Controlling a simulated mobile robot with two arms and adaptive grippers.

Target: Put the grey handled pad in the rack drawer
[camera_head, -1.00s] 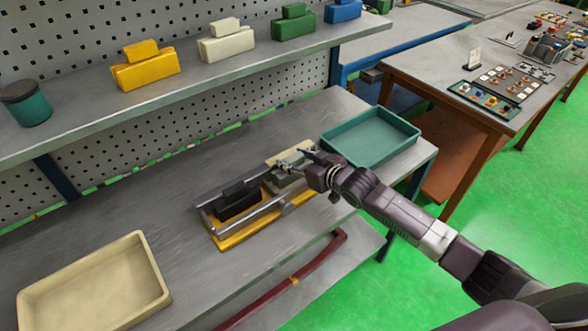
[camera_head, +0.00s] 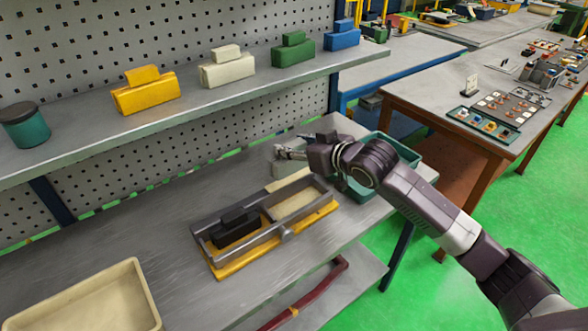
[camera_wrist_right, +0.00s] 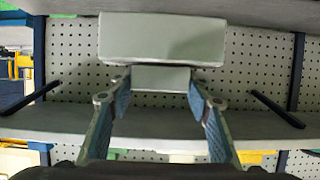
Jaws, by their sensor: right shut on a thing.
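The grey handled pad (camera_wrist_right: 162,37) is in my right gripper, its block beyond the fingertips and its handle (camera_wrist_right: 160,78) between the fingers in the right wrist view. My right gripper (camera_head: 282,153) is shut on it, and the pad (camera_head: 290,168) appears raised above the bench in the head view. Below and left of it lies a grey frame on a yellow base (camera_head: 232,268) with two compartments. A black handled pad (camera_head: 235,225) sits in the left compartment; the right compartment (camera_head: 293,203) looks empty. I cannot tell which part is the rack drawer. My left gripper is out of view.
A teal tray (camera_head: 405,150) stands at the bench's right, partly hidden by my right arm. A cream tray (camera_head: 140,285) is at the front left. The shelf above holds yellow, white, green and blue handled blocks and a teal jar (camera_head: 25,127). The middle-left bench is clear.

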